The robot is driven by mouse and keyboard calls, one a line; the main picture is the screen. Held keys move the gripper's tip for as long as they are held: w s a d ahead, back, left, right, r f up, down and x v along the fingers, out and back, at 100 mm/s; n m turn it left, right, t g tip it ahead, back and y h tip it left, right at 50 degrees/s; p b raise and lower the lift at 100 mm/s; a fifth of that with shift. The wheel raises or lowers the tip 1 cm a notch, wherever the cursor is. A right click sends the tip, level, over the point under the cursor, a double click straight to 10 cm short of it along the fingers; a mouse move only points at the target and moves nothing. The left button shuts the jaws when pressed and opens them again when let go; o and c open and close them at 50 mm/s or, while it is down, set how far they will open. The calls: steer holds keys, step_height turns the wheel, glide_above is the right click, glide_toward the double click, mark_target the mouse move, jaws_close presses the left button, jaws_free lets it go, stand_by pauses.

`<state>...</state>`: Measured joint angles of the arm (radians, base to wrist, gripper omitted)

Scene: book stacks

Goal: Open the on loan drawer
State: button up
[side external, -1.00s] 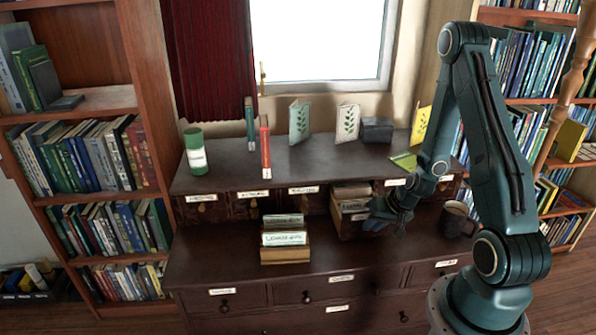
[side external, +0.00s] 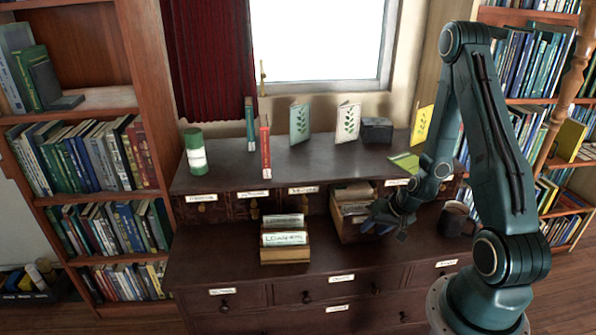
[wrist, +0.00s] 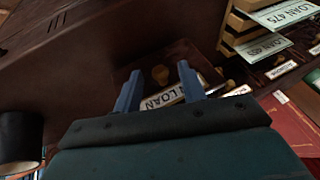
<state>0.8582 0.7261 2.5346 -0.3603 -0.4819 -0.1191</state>
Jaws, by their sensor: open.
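The on loan drawer (side external: 343,229) is in the small upper row of the dark desk. I cannot tell whether a finger touches the knob or drawer.
A wooden card tray (side external: 286,256) with loan cards stands left of the drawer on the desk ledge. A dark mug (side external: 454,220) stands to the right of my gripper. A red book (side external: 265,150) and a green canister (side external: 195,152) stand on the upper shelf.

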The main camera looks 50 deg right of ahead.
steer(key=shift+r, duration=0.15)
step_height(320, 180, up, 20)
stand_by(1.5)
steer(key=shift+f, duration=0.2)
steer(key=s+d+f+g+y, duration=0.2)
steer(key=d+f+g+y, duration=0.1)
steer(key=f, duration=0.3)
steer(key=shift+d+f+n, duration=0.4)
steer(key=shift+d, duration=0.1)
steer(key=shift+s+a+x, duration=0.1)
steer(key=shift+a+x, duration=0.05)
steer(key=shift+x, duration=3.3)
steer(key=shift+s+a+x, duration=0.1)
steer(key=shift+x, duration=3.35)
